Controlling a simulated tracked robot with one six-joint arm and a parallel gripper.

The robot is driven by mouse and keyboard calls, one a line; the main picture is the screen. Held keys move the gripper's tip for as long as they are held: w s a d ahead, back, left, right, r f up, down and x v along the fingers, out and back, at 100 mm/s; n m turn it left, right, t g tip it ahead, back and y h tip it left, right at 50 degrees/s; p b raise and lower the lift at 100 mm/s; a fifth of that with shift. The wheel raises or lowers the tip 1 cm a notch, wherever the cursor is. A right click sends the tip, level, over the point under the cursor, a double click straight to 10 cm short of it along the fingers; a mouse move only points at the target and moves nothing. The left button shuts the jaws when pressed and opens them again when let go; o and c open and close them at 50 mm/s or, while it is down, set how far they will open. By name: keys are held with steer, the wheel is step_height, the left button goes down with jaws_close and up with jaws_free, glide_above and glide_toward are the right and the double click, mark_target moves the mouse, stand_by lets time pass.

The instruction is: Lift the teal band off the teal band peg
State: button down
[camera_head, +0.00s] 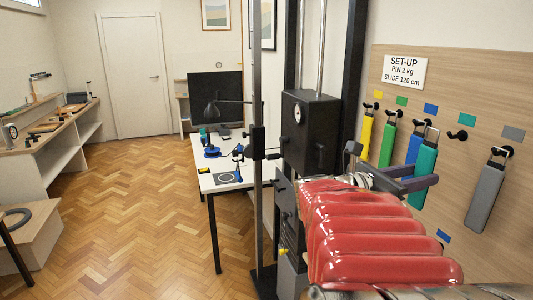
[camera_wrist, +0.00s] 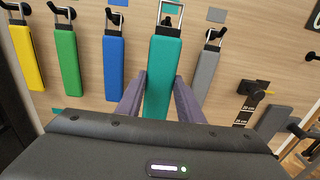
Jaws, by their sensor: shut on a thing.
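The teal band (camera_head: 426,165) is a long teal slab with a metal loop at its top. My gripper (camera_head: 422,174) is shut on it, one finger on each side, as the wrist view also shows with the gripper (camera_wrist: 160,80) around the band (camera_wrist: 166,60). The band hangs roughly upright in front of the board. The teal band peg (camera_head: 457,135), a black hook below the teal tag (camera_head: 469,120), stands bare to the right of the loop in the head view. In the wrist view the peg (camera_wrist: 168,20) shows behind the metal loop.
The blue band (camera_head: 413,149), green band (camera_head: 387,146) and yellow band (camera_head: 365,134) hang left of the teal one. The grey band (camera_head: 485,198) hangs to its right. A black machine column (camera_head: 310,120) stands left of the board (camera_head: 480,80).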

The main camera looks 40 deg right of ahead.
steer(key=v, duration=0.3)
steer(key=shift+w+a, duration=0.15)
steer(key=shift+a, duration=0.2)
